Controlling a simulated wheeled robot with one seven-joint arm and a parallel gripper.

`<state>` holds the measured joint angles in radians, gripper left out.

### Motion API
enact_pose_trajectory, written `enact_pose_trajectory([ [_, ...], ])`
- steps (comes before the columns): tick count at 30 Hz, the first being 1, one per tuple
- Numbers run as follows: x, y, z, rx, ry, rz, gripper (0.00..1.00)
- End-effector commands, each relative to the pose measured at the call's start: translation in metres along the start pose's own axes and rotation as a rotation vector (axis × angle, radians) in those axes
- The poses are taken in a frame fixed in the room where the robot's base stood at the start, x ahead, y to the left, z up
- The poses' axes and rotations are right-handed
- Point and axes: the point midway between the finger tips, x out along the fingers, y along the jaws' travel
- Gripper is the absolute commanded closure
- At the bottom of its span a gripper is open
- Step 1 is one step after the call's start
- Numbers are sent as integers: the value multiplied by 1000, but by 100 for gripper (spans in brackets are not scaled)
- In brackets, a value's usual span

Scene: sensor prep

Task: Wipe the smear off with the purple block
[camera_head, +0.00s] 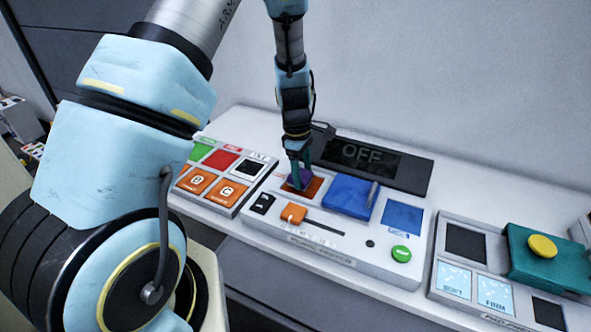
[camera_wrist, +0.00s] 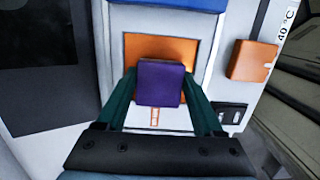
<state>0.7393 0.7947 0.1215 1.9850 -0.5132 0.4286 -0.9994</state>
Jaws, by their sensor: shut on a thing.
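The purple block (camera_wrist: 160,83) is between the two green fingers of my gripper (camera_wrist: 161,92) in the wrist view, and the gripper is shut on it. The block is over an orange square (camera_wrist: 134,48) in the light panel. I cannot tell whether the block touches that square. I cannot make out a smear in either view; the block and fingers hide part of the square.
A blue lid (camera_head: 348,195) and a blue square (camera_head: 402,217) lie right of my gripper. An orange slider knob (camera_head: 293,213) and a green button (camera_head: 401,254) are in front. A dark OFF display (camera_head: 364,157) stands behind. A button panel (camera_head: 222,210) is at left.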

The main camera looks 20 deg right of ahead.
Motion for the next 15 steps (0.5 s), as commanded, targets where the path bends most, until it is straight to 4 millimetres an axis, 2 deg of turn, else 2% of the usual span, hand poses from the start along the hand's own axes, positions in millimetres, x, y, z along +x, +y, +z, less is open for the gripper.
enact_pose_trajectory([
  [15,3,0,30,2,-1,0,100],
])
